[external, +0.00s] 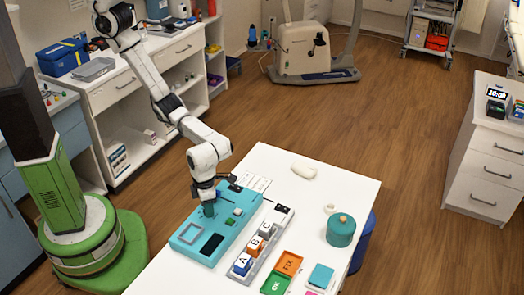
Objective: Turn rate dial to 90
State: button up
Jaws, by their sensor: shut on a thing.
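A teal control panel (218,222) lies on the near left part of the white table. My gripper (207,200) points down over the panel's left-middle part and is shut on a teal knob (208,210), which appears to be the rate dial. The fingers cover most of the knob. Its pointer and any scale numbers are too small or hidden to read.
A tray with blocks marked A, B and C (254,243) stands right of the panel. Orange and green cards (289,263), a teal lidded pot (341,230), a small white cup (330,208) and a white object (303,171) are also on the white table (340,187).

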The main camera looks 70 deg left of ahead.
dwell(0.5)
jog(key=o, duration=1)
jog(key=shift+r, duration=0.15)
notch_tip(320, 180, up, 11)
jog(key=shift+f+b, duration=0.2)
jog(key=shift+b, duration=0.5)
